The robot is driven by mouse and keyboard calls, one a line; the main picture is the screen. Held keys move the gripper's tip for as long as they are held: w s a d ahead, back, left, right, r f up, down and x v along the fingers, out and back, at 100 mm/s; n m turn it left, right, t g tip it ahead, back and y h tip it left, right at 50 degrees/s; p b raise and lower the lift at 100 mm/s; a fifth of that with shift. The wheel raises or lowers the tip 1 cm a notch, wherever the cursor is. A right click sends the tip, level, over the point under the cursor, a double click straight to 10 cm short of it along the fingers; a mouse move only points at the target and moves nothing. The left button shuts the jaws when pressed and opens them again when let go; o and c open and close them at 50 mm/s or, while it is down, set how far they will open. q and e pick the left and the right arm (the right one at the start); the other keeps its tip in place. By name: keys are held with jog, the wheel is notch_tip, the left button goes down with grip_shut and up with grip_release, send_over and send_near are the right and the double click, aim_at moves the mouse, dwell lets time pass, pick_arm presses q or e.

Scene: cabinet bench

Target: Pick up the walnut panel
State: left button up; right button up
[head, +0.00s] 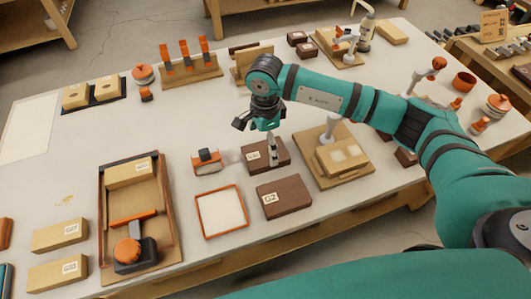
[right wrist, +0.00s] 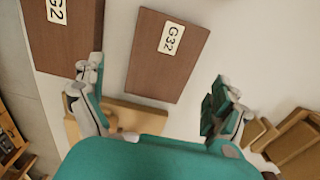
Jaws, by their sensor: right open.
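Two dark walnut panels lie flat on the bench. One, labelled G32 (head: 276,158), is below my right gripper; the other, labelled G2 (head: 284,197), lies just in front of it. In the right wrist view, panel G32 (right wrist: 165,70) shows ahead of and partly between the open fingers, and panel G2 (right wrist: 65,40) is to its left. My right gripper (head: 262,130) is above the bench, open and empty; its fingers also show in the right wrist view (right wrist: 157,92). It hides part of G32 in the head view. My left gripper is out of view.
An orange-rimmed tray (head: 221,212) and an orange-and-white device (head: 207,160) are left of the panels. A wooden tray (head: 104,228) with tools is further left.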

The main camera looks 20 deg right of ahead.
aim_at(265, 152)
notch_tip(265, 152, down, 4)
jog(key=shift+w+f+p, duration=0.15)
jog(key=shift+f+p, duration=0.1)
jog(key=shift+p, duration=0.25)
jog(key=c, duration=1.2)
jog(key=shift+r, duration=0.15)
